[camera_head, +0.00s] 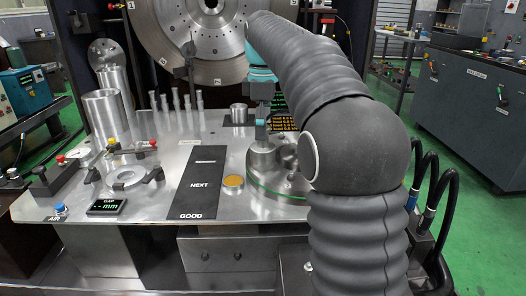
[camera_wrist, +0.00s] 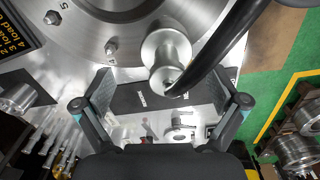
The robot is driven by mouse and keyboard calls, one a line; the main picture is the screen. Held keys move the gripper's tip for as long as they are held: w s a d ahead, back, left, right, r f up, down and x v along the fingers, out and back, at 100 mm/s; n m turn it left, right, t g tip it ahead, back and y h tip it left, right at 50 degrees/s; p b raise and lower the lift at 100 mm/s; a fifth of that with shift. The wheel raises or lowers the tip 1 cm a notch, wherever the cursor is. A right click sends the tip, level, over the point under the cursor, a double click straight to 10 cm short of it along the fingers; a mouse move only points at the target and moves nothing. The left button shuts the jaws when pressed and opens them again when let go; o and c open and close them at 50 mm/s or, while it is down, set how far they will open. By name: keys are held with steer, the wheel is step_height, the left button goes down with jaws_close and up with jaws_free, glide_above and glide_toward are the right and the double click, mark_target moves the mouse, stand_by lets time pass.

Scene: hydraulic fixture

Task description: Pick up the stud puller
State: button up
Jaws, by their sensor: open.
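A silver, round-bodied tool with a black hose, which looks like the stud puller (camera_wrist: 166,52), stands on a round metal plate (camera_wrist: 95,30) in the wrist view. My gripper (camera_wrist: 160,80) is open, with one finger on each side of the picture and the puller's body lying between and beyond the fingertips. I cannot tell whether the fingers touch it. In the head view my gripper (camera_head: 262,128) points down over the round metal fixture (camera_head: 265,190) at the right of the bench. My arm hides part of that fixture and the puller there.
The black hose (camera_wrist: 220,45) crosses close to the right finger. The steel bench (camera_head: 140,222) holds a black board (camera_head: 190,185), a gap display (camera_head: 107,207), a ring in clamps (camera_head: 127,178), several upright studs (camera_head: 177,110) and a tall cylinder (camera_head: 104,115). A large flanged disc stands behind.

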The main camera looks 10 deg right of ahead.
mark_target(263, 146)
steer(key=shift+s+a+f+b, duration=0.1)
steer(key=shift+s+f+b, duration=0.1)
steer(key=shift+f, duration=0.75)
steer(key=shift+s+f+b, duration=0.1)
steer(key=shift+f+b, duration=0.05)
steer(key=shift+f, duration=0.75)
steer(key=shift+s+a+f+b, duration=0.1)
steer(key=shift+f+b, duration=0.1)
steer(key=shift+f, duration=0.75)
steer(key=c, duration=1.7)
steer(key=shift+r, duration=0.1)
jaws_close()
steer(key=shift+r, duration=0.1)
